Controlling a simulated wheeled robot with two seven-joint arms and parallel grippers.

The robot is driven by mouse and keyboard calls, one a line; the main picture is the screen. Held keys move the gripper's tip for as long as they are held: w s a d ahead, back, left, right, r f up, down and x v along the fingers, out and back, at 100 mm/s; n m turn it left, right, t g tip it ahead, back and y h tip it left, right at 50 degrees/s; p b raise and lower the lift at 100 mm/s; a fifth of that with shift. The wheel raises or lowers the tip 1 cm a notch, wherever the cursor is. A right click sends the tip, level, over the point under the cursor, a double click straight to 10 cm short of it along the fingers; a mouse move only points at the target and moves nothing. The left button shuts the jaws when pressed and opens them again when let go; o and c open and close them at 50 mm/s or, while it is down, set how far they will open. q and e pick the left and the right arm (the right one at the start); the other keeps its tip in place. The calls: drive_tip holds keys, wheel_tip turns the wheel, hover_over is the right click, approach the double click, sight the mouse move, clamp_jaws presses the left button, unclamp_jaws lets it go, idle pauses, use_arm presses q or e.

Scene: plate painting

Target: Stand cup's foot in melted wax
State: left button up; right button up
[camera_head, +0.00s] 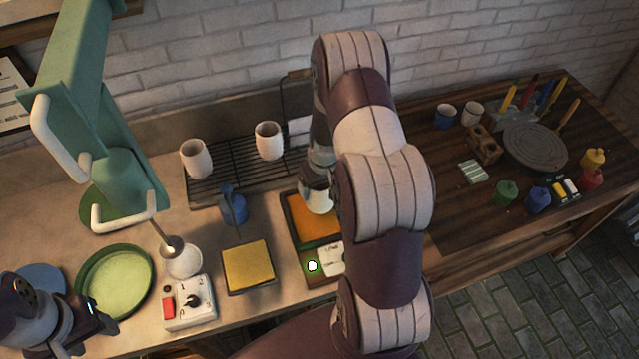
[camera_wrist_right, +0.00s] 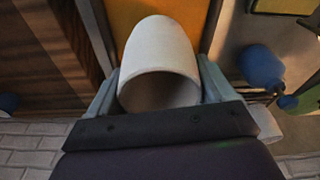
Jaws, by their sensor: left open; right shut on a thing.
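A white cup (camera_wrist_right: 160,50) is held between the fingers of my right gripper (camera_wrist_right: 160,85) in the right wrist view. Its open mouth faces the wrist and its closed foot end points toward the orange wax (camera_wrist_right: 190,12). In the head view the cup (camera_head: 318,203) shows partly over the tray of orange wax (camera_head: 312,228); my right arm hides part of both. I cannot tell whether the foot touches the wax. My left gripper (camera_head: 88,325) is open and empty at the lower left, beside the green plate.
A black rack (camera_head: 228,171) bears two pale cups (camera_head: 196,160) (camera_head: 269,142). A yellow sponge pad (camera_head: 248,265), a blue bulb (camera_head: 233,208), a switch box (camera_head: 190,303) and a green plate (camera_head: 118,283) crowd the counter. A green press (camera_head: 85,90) stands left. Paint bottles (camera_head: 538,200) stand right.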

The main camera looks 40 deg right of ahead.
wheel_tip(320, 180, up, 4)
drive_tip(key=p, duration=0.3)
idle(0.3)
